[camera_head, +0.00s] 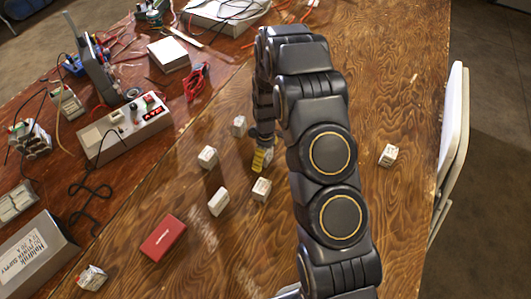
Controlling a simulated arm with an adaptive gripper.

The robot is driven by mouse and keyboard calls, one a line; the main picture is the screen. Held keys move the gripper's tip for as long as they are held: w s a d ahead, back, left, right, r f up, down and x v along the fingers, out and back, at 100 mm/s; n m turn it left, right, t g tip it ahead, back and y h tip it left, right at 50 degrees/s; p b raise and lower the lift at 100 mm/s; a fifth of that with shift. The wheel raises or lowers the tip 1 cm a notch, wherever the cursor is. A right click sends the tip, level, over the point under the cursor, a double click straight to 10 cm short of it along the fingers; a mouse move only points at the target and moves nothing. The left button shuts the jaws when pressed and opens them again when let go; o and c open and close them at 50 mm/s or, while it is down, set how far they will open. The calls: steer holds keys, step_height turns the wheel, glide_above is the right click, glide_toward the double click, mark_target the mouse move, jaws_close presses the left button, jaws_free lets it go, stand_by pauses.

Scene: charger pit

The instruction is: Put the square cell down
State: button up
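Several small white block-like cells stand or lie on the wooden table. One white cell (261,189) is just below my gripper (259,160), whose yellow tip shows. I cannot tell whether that cell is held or only stands under the gripper. Other white cells are close to the left of the gripper: one at the back (239,126), one in the middle (208,156) and one at the front (218,201). Another white cell (389,155) lies apart on the right. My arm hides part of the gripper and the table behind it. Which cell is the square one is unclear.
A red box (163,237) lies front left, with a small white block (92,278) nearer. A power supply (38,257), a control box (124,130) and loose cables crowd the left side. A pale folded chair (452,140) stands at the right edge.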

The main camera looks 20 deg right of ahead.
step_height(320, 180, up, 12)
steer(key=shift+f, duration=0.1)
steer(key=s+a+r+m, duration=0.3)
steer(key=s+r+m, duration=0.1)
steer(key=s+r, duration=0.75)
steer(key=s+a+r+m, duration=0.1)
steer(key=s+r+m, duration=0.1)
steer(key=s, duration=0.7)
steer(key=s+r+m+g, duration=0.1)
steer(key=s+r+m, duration=0.2)
steer(key=s, duration=0.6)
steer(key=shift+s+a+r+g, duration=0.3)
steer(key=shift+s+a+r, duration=0.05)
steer(key=shift+r, duration=0.2)
